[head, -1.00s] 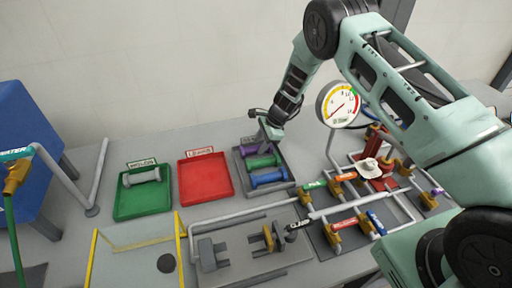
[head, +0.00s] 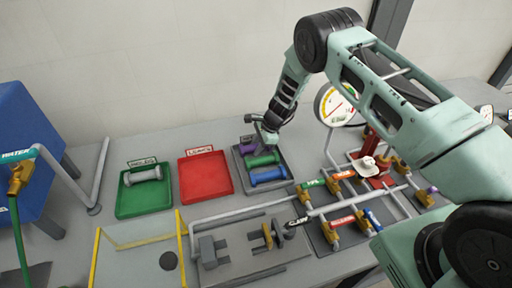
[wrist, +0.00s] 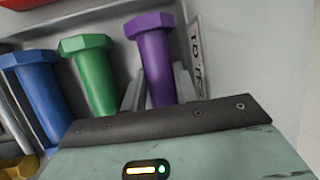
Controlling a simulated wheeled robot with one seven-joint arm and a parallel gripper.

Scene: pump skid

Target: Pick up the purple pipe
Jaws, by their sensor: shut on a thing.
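The purple pipe (wrist: 157,65) has a hexagonal end and stands out at the right of the row in the wrist view. In the head view the purple pipe (head: 249,150) is partly hidden behind my gripper (head: 263,135). My gripper (wrist: 160,88) has a finger on each side of the purple pipe and is shut on it. The pipe is still in the grey tray (head: 286,183) with a green pipe (head: 262,160) and a blue pipe (head: 268,177). I cannot tell whether it is clear of the tray floor.
A red tray (head: 205,178) stands empty to the left. A green tray (head: 130,203) farther left holds a grey pipe (head: 145,174). A clamp fixture (head: 265,236) is in front.

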